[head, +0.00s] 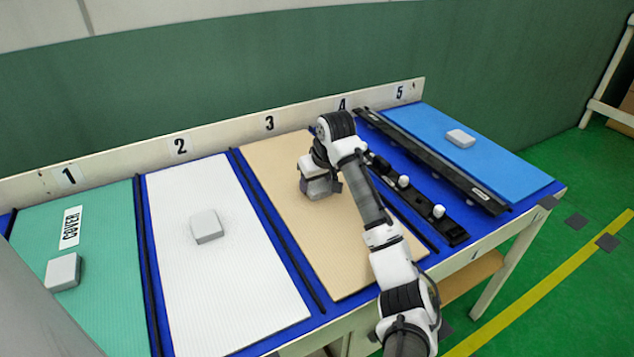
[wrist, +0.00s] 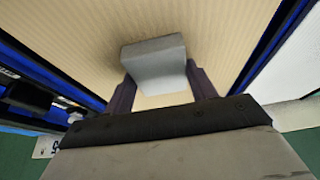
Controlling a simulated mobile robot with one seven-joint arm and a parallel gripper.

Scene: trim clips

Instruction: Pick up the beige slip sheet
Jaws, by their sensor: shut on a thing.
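The beige slip sheet (head: 280,165) lies in the lane marked 3 on the table and looks flat. It also fills much of the wrist view (wrist: 75,40), with fine ribs. My gripper (head: 320,190) is over the sheet's upper middle part. In the wrist view, my gripper (wrist: 162,90) has its two dark fingers on either side of a grey block (wrist: 155,62) and is shut on it. The block stands at the sheet's surface; whether it is fixed to the sheet I cannot tell. My arm hides part of the sheet's right side in the head view.
A white sheet (head: 245,270) and a green sheet (head: 105,285) lie to the left, a blue sheet (head: 500,155) at the far right, each with a pale block. Black rails (head: 440,165) and a black strip with white knobs (head: 455,232) lie right of the beige sheet.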

